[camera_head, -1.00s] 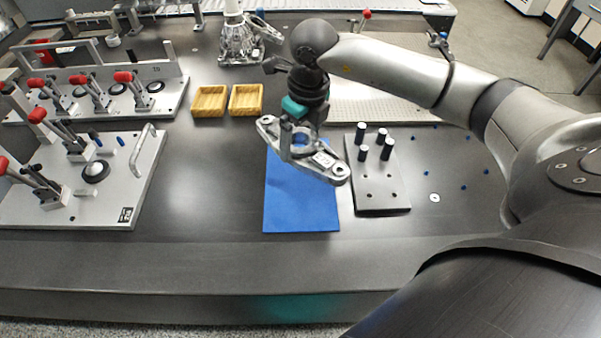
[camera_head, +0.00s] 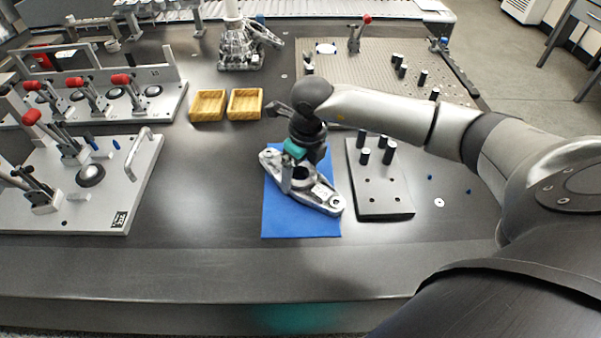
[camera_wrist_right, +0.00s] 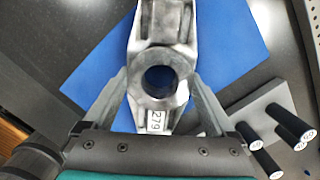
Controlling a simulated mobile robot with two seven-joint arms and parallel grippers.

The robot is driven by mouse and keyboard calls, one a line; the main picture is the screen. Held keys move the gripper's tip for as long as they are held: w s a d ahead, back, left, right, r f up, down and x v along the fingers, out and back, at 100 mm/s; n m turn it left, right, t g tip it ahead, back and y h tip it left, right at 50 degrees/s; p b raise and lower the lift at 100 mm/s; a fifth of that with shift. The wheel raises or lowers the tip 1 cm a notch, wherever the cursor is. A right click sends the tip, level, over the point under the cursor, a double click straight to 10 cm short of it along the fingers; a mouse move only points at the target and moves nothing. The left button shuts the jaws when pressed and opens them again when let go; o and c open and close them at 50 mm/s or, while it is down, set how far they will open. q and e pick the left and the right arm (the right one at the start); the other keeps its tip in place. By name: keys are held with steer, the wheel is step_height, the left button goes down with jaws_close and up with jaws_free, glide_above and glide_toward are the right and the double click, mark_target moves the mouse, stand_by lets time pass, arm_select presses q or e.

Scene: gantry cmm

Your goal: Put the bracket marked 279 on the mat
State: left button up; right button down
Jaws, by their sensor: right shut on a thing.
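The bracket (camera_head: 318,192) is a grey metal casting with a round bored boss and a lug at each end. In the right wrist view the bracket (camera_wrist_right: 176,40) shows a white label reading 279. My right gripper (camera_head: 294,172) is shut on its boss; both fingers (camera_wrist_right: 160,95) press its sides in the wrist view. The bracket is over the blue mat (camera_head: 285,222), low and about level. I cannot tell whether its underside touches the mat. The mat also shows around the bracket in the wrist view (camera_wrist_right: 100,75). My left gripper is not in view.
A grey block with black pegs (camera_head: 385,200) stands just right of the mat. Two wooden trays (camera_head: 207,105) sit behind to the left. Clamp fixtures with red handles (camera_head: 100,205) fill the left side. The table front (camera_head: 200,255) is clear.

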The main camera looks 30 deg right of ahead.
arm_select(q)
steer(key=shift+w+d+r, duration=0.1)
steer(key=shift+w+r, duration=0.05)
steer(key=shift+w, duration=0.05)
arm_select(e)
jaws_free()
steer(key=shift+f, duration=0.1)
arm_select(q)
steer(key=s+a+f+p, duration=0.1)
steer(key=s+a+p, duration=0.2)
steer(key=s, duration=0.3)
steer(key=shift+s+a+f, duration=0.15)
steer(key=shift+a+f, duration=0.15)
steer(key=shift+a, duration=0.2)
arm_select(e)
step_height(320, 180, up, 12)
steer(key=s, duration=0.1)
steer(key=shift+s+d, duration=0.15)
steer(key=shift+s, duration=0.1)
